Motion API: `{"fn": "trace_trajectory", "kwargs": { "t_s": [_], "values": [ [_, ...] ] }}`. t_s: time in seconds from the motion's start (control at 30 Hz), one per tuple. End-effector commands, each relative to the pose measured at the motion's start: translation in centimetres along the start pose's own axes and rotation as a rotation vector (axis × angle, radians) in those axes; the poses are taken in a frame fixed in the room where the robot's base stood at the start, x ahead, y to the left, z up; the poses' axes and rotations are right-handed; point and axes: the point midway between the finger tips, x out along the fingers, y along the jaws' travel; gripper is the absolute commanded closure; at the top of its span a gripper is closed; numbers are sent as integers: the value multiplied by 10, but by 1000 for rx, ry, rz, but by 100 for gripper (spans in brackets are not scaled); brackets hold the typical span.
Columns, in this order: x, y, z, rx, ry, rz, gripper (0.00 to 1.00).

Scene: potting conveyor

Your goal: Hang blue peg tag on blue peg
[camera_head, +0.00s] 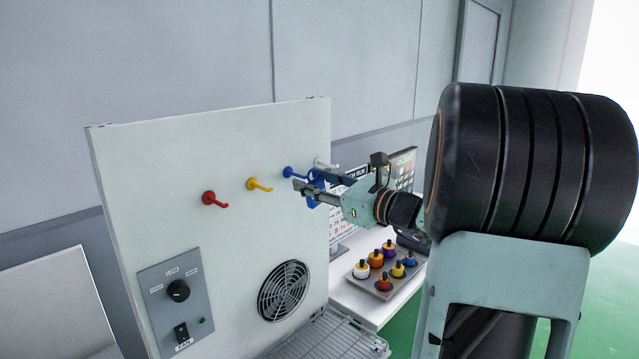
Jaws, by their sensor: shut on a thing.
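The blue peg (292,172) sticks out of the upright white panel, to the right of the yellow peg. My gripper (303,187) is at the panel's right side, just right of and slightly below the blue peg in the picture. It is shut on a blue thing, likely the blue peg tag (312,203), of which only small blue parts show around the fingers. The fingers hide most of the tag and its hole. I cannot tell whether the tag touches the peg or is around it.
A red peg (214,199), a yellow peg (259,185) and a white peg (325,164) are nearby. Below are a control plate (158,298), a fan grille (284,290) and a wire rack (330,338). A tray (388,292) holds several coloured bottles. A calendar (346,222) stands behind my gripper.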

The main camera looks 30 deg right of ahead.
Motion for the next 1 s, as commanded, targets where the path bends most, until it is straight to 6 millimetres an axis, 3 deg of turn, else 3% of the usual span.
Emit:
{"fn": "trace_trajectory", "kwargs": {
  "t_s": [0.5, 1.0],
  "values": [
    [32, 1, 0, -2, -6, 0, 89],
    [42, 2, -10, -1, -3, -1, 89]
  ]
}}
